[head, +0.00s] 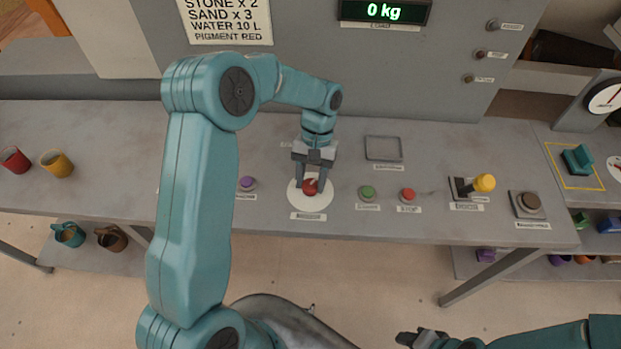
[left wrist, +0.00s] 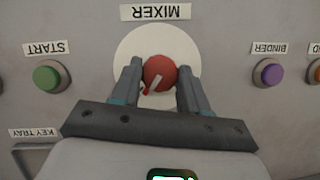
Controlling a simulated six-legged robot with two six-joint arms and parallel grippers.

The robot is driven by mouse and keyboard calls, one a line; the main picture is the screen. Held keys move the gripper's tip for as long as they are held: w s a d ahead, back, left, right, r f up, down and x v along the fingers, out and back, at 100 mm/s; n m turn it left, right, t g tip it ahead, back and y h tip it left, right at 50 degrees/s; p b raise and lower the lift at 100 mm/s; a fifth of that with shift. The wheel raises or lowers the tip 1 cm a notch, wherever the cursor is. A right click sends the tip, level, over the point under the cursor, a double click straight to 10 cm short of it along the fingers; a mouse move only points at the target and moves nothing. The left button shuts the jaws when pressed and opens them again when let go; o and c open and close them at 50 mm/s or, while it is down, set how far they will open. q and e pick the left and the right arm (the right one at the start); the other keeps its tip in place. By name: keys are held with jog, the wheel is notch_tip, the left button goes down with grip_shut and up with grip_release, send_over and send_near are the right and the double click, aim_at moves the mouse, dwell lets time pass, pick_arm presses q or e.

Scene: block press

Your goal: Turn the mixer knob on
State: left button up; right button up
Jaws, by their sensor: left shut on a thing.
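The mixer knob (head: 310,187) is red and sits on a round white plate (head: 299,202) on the grey bench, above a label. In the left wrist view the red knob (left wrist: 159,71) has a pale pointer mark with a red tip, slanting toward the lower left of the picture. The MIXER label (left wrist: 156,12) reads upside down there. My left gripper (head: 311,184) points down over the plate and is shut on the knob, with a finger on each side of it. My right gripper (head: 421,338) is at the bottom edge, away from the bench; its jaw opening is unclear.
A purple button (head: 247,183) is left of the plate. A green button (head: 368,192) and a red button (head: 408,194) are to its right, then a yellow-knobbed lever (head: 484,183). An empty tray (head: 384,148) lies behind. A display (head: 385,11) reads 0 kg.

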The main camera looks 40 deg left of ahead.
pick_arm(q)
jog(key=shift+w+r+m+y, duration=0.1)
jog(key=shift+m+y, duration=0.4)
jog(key=shift+m, duration=0.6)
jog(key=o, duration=1)
jog(key=v, duration=1.6)
jog(key=shift+r, duration=0.15)
